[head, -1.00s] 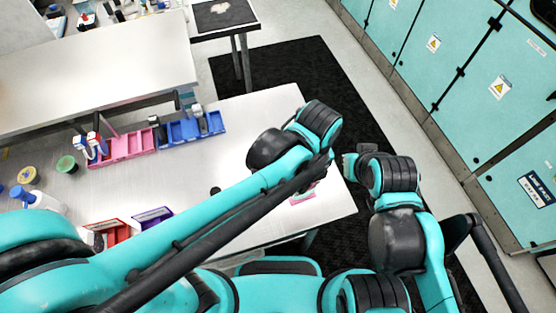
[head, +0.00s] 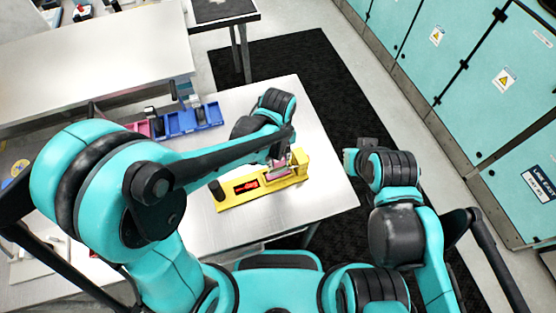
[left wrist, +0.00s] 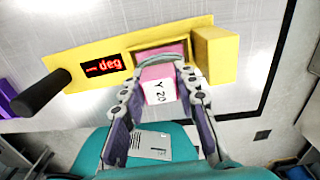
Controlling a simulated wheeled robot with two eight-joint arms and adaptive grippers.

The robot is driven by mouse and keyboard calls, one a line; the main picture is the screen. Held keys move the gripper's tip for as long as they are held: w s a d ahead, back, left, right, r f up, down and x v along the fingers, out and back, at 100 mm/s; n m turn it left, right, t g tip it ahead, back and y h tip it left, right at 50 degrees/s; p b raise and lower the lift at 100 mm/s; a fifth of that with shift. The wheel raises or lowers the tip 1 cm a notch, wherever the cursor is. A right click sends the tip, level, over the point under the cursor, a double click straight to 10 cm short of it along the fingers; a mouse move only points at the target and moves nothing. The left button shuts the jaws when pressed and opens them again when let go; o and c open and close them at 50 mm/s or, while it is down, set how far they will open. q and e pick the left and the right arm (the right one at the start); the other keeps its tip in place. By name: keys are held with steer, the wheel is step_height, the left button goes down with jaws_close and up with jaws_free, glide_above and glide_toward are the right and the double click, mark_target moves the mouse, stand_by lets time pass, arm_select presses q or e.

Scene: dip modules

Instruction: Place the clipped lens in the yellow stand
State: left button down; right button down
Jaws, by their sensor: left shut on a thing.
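The yellow stand (head: 228,203) lies on the metal table, with a red-lit display and a dark knob at its left end. It also shows in the left wrist view (left wrist: 82,48), with a pink-edged pocket (left wrist: 160,54) between the display and a raised yellow block. My left gripper (left wrist: 160,82) is shut on the clipped lens (left wrist: 156,90), a pink piece with a white "Y 20" label. The lens is at the near side of the pocket; I cannot tell whether it touches it. My right gripper (head: 352,158) is off the table's right side; its fingers are unclear.
A blue bin (head: 183,122) and a partly hidden pink bin (head: 143,129) stand at the table's back left. The table's right part (head: 325,190) is clear. Another metal table (head: 90,60) stands behind.

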arm_select(q)
steer(key=shift+f, duration=0.3)
steer(key=shift+f, duration=0.15)
steer(key=c, duration=1.2)
jaws_free()
steer(key=shift+o, duration=0.2)
